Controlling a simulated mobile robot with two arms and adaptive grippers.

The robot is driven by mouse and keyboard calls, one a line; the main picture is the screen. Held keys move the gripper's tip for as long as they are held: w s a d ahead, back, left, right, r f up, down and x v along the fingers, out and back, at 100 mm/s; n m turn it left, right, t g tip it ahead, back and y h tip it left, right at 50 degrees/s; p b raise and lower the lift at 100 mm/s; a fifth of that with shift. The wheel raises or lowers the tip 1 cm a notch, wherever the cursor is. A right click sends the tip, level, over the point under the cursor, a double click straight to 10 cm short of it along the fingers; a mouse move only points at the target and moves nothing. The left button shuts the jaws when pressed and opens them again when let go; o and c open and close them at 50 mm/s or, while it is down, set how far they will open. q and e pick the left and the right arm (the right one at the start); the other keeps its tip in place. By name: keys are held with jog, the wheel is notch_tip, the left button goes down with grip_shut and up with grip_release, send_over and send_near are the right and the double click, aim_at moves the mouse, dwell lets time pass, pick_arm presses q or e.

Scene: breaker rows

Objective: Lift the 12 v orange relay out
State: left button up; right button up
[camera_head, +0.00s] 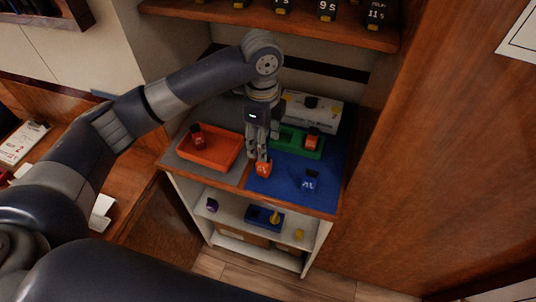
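My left gripper (258,157) points down over the worktop, its fingertips at the top of an orange relay (263,169) with pale marking. Whether the fingers are closed on it or just around it cannot be told. The relay is at the left edge of the blue mat (283,188). Another orange relay (312,143) is at the right end of the green tray (285,139). The markings are too small to tell which one is 12 V. My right gripper is not in view.
An orange tray (226,163) with a dark red relay (198,141) is left of my gripper. A blue relay (309,183) stands on the mat. A white box (322,114) is behind. A shelf (345,37) overhangs the back; a wooden panel (420,170) bounds the right.

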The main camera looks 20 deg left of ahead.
pick_arm(q)
send_over(263, 163)
notch_tip(263, 163, down, 4)
jog(key=shift+f+p, duration=0.1)
jog(key=shift+p, duration=0.25)
jog(key=shift+f, duration=0.3)
jog(key=f, duration=0.1)
jog(key=f+p, duration=0.1)
jog(key=f, duration=0.3)
jog(key=shift+w+p, duration=0.35)
jog(key=shift+p, duration=0.05)
jog(key=shift+a+f, duration=0.1)
jog(key=shift+f, duration=0.2)
jog(key=shift+c, duration=0.5)
jog(key=c, duration=0.9)
jog(key=shift+c, duration=0.8)
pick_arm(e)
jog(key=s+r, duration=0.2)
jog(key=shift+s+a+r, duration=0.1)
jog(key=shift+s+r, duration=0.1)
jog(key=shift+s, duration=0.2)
